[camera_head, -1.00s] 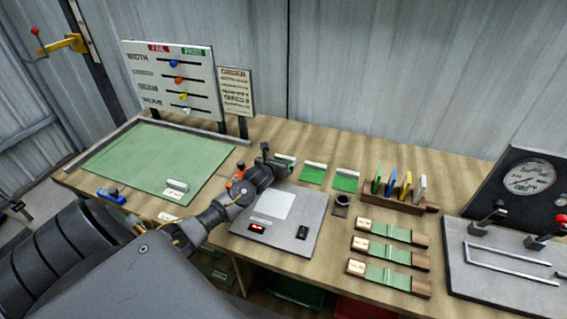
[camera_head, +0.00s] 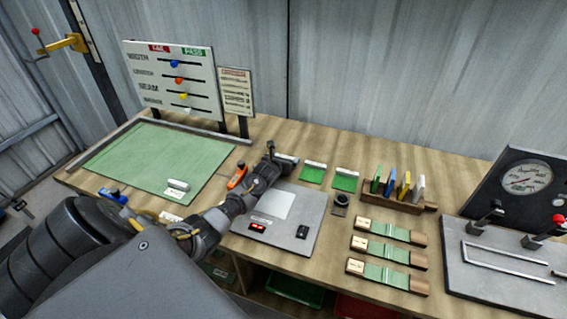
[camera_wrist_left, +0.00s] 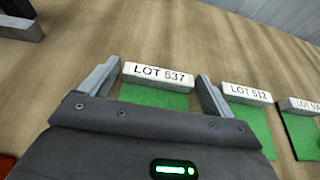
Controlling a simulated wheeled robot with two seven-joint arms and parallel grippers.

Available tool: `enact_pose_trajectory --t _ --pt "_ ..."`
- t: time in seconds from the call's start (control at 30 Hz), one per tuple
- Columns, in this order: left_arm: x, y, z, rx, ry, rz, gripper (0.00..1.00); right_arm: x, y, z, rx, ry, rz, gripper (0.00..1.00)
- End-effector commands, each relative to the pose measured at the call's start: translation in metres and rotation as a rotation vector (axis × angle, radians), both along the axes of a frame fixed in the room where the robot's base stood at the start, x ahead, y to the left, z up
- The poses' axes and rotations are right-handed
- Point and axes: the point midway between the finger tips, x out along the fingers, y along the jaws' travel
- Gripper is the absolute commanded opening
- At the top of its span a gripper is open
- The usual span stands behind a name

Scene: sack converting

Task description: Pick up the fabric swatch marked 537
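The swatch marked LOT 537 (camera_wrist_left: 155,95) lies on the bench, a green cloth piece with a white label bar (camera_wrist_left: 158,75) along its far edge. My left gripper (camera_wrist_left: 157,72) is open, with one finger to each side of the label bar. The bar shows between the fingers, and the gripper body hides the near part of the cloth. In the head view, my left gripper (camera_head: 270,152) covers most of this swatch; part of its white bar (camera_head: 288,158) shows. A swatch marked LOT 512 (camera_wrist_left: 246,94) and a third one (camera_wrist_left: 302,106) lie to its right. My right gripper is out of view.
A grey scale-like plate (camera_head: 315,208) lies close in front of the gripper. An orange-handled tool (camera_head: 237,177) is to its left, and a large green mat (camera_head: 130,155) farther left. A dark cup (camera_head: 340,202) and a wooden rack (camera_head: 400,202) of colored cards stand right.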

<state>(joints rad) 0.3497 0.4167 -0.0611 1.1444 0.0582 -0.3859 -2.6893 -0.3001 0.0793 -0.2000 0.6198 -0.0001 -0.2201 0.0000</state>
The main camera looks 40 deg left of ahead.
Motion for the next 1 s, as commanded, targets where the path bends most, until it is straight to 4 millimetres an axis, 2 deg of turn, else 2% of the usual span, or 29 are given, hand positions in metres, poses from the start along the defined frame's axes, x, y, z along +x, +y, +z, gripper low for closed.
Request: enact_pose_trajectory --t 0.03,0.23,0.67,0.83,1.0 --pt "0.000 0.000 0.000 0.000 0.000 0.000 0.82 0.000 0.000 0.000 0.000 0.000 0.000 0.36" --pt "0.000 0.000 0.000 0.000 0.000 0.000 0.56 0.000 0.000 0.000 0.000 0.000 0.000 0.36" --pt "0.000 0.000 0.007 0.003 -0.001 -0.001 0.55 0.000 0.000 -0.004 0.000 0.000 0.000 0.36" --pt "0.000 0.001 0.031 0.007 -0.004 -0.002 0.55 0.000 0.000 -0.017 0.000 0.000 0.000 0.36" --pt "-0.026 -0.012 0.064 0.006 -0.002 -0.004 0.55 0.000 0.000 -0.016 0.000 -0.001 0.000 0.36"
